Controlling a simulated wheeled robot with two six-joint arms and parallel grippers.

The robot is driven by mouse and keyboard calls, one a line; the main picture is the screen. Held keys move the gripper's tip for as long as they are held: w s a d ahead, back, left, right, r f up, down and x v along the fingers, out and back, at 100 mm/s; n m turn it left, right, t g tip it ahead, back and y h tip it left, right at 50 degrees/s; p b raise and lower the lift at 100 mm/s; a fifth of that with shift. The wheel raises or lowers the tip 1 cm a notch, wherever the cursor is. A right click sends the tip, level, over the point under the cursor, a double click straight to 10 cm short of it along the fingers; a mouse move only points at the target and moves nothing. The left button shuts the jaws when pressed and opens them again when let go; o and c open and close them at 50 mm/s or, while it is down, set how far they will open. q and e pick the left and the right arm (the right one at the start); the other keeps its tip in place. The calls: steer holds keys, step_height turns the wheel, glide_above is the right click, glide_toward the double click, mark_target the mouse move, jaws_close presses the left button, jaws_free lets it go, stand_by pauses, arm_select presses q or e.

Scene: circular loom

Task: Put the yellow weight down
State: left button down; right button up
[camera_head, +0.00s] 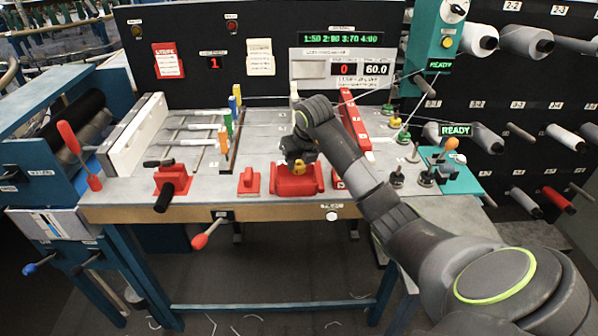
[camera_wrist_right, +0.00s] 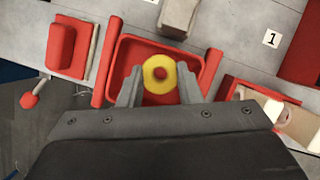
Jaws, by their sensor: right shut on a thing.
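The yellow weight (camera_wrist_right: 160,74) is a ring with a reddish centre. In the right wrist view it lies between the fingertips of my right gripper (camera_wrist_right: 160,90), which is shut on it. It is over a red tray (camera_wrist_right: 126,50); I cannot tell whether it touches the tray floor. My left gripper is not in view.
A red block (camera_head: 249,182) stands left of the tray, and a red clamp with a black handle (camera_head: 171,185) further left. A long red bar (camera_head: 355,120) lies behind on the right. Dark weights on pegs (camera_head: 397,178) stand to the right. Grey tabletop shows between them.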

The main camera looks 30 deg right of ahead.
mark_target(301, 167)
step_height(301, 167, down, 3)
steer(key=shift+a+f+p, duration=0.1)
steer(key=shift+f+p, duration=0.05)
steer(key=shift+p, duration=0.25)
steer(key=shift+f, duration=0.35)
steer(key=shift+f, duration=0.15)
steer(key=o, duration=0.8)
steer(key=shift+r, duration=0.3)
steer(key=b+v, duration=0.2)
steer(key=v, duration=0.9)
steer(key=shift+s+r, duration=0.2)
steer(key=shift+r, duration=0.15)
